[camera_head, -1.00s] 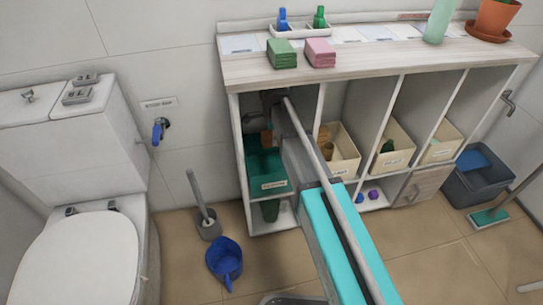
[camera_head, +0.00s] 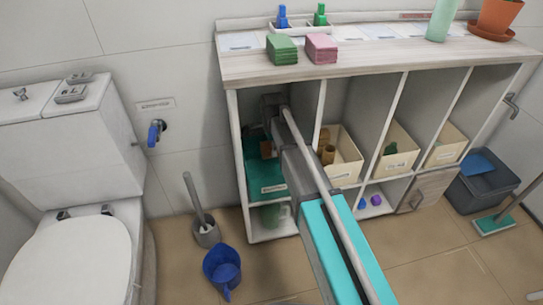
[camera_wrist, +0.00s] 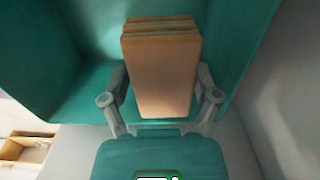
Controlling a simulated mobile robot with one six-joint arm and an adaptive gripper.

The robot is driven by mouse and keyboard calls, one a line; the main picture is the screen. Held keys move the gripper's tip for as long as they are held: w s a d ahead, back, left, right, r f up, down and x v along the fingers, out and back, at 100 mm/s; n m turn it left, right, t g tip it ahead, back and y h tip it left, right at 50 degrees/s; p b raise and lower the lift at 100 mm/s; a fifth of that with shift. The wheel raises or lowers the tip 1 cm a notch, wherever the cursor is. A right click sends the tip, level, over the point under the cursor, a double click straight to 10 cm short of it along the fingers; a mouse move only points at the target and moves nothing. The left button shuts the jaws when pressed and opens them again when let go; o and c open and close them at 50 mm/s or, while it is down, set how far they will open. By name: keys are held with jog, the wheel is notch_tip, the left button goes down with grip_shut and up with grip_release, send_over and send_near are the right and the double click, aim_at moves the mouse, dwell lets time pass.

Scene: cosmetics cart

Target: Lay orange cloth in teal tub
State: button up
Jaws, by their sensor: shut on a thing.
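The orange cloth (camera_wrist: 160,75) is a folded, layered block standing between the two fingers of my gripper (camera_wrist: 160,98). The fingers press on its sides. Teal tub (camera_wrist: 75,95) walls and floor surround it in the wrist view; whether the cloth touches the floor, I cannot tell. In the head view the teal tub (camera_head: 262,182) sits in the leftmost cubby of the cart, with a label on its front. A small orange patch of cloth (camera_head: 266,149) shows at the tub; my arm hides most of the gripper there.
The cart's upright divider (camera_head: 318,105) stands close to the right of my arm. Cream bins (camera_head: 345,170) fill the cubbies farther right. A blue jug (camera_head: 222,270) stands on the floor.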

jog(key=shift+f+b, duration=2)
jog(key=shift+f, duration=0.15)
jog(key=shift+w+f, duration=0.2)
jog(key=shift+f, duration=0.05)
jog(key=shift+f+b, duration=0.6)
jog(key=shift+b, duration=0.25)
jog(key=o, duration=0.8)
jog(key=shift+r, duration=0.15)
notch_tip(320, 180, up, 13)
jog(key=p, duration=1.3)
